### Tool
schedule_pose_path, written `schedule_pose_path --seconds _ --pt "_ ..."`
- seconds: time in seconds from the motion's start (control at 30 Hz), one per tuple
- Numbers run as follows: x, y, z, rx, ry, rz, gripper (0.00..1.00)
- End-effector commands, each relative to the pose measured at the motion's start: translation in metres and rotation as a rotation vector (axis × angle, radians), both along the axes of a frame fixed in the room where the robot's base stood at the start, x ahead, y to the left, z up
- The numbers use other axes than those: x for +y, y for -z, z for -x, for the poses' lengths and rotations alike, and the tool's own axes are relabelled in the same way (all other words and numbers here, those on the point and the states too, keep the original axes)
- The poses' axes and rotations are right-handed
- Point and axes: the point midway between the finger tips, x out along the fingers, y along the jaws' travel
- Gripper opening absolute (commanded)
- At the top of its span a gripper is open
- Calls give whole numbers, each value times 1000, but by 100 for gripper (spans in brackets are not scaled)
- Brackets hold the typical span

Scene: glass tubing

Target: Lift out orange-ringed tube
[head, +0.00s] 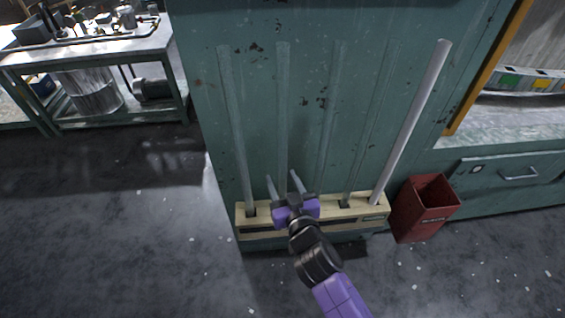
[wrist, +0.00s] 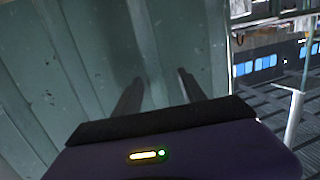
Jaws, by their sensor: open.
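Several long tubes stand upright in a pale rack (head: 335,217) against a green cabinet. A clear tube (head: 237,130) is at the far left, with another clear tube (head: 283,105) to its right. Fainter clear tubes (head: 331,120) stand further right, and a more opaque grey-white tube (head: 412,120) leans at the right end. I cannot make out an orange ring on any of them. My gripper (head: 282,176) is open in front of the rack, near the second tube from the left. In the wrist view its fingers (wrist: 160,80) are apart, with nothing clearly between them.
The green cabinet (head: 305,20) stands behind the tubes. A red bin (head: 425,207) is on the floor right of the rack. A cluttered metal table (head: 95,45) is at the back left. The floor (head: 110,220) at left is open.

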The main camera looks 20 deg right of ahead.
Motion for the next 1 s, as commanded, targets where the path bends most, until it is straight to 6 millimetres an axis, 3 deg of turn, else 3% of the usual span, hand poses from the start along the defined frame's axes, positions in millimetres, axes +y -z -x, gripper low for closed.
schedule_pose_path --seconds 0.23,0.53,0.57,0.8,1.0 --pt "-7 4 -34 -1 0 1 49" --pt "-8 5 -39 0 0 1 49" --pt "-8 5 -39 0 0 1 47" --pt "-8 5 -38 0 0 1 0" --pt "-8 5 -39 0 -1 1 0"
